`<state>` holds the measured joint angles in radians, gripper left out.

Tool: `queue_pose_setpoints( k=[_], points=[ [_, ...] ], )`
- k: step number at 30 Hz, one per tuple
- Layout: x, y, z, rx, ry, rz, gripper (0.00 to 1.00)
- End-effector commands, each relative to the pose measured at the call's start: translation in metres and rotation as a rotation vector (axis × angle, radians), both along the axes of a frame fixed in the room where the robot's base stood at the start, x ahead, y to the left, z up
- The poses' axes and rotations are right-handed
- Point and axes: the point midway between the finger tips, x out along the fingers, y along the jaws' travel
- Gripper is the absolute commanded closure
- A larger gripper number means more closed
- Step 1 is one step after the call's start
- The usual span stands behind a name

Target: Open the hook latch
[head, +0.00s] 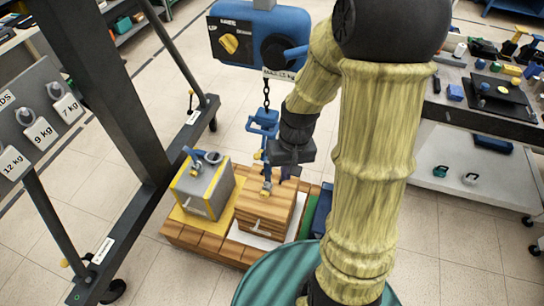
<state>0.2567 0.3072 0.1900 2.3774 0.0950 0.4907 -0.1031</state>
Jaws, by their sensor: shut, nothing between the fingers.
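A blue hook block (263,122) hangs on a dark chain (266,92) from the blue hoist (258,32). A small yellow part (258,155) shows low on it; the latch is too small to make out as open or closed. My gripper (287,171) is just right of and slightly below the hook, above the wooden crate. Its fingers are small and dark in the head view, shut and empty. I cannot tell whether they touch the hook.
A wooden crate (262,212) with a blue fitting (266,181) on top stands below the hook. A grey box (204,190) stands left of it, on a wooden pallet (205,244). A dark frame post (105,75) rises at left. A tool bench (485,112) is at right.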

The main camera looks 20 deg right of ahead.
Motion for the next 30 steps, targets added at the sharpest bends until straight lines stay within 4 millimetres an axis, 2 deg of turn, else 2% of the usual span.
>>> queue_pose_setpoints(
  k=[1, 6, 15, 23, 30],
  points=[
    [0.004, -0.002, -0.014, 0.027, 0.032, -0.013, 1.0],
    [0.015, -0.005, -0.048, 0.138, 0.123, -0.047, 1.0],
    [0.036, -0.007, -0.098, 0.395, 0.226, -0.119, 1.0],
    [0.06, -0.012, -0.127, 0.67, 0.245, -0.193, 1.0],
    [0.087, -0.03, -0.141, 0.95, 0.19, -0.272, 1.0]
  ],
)
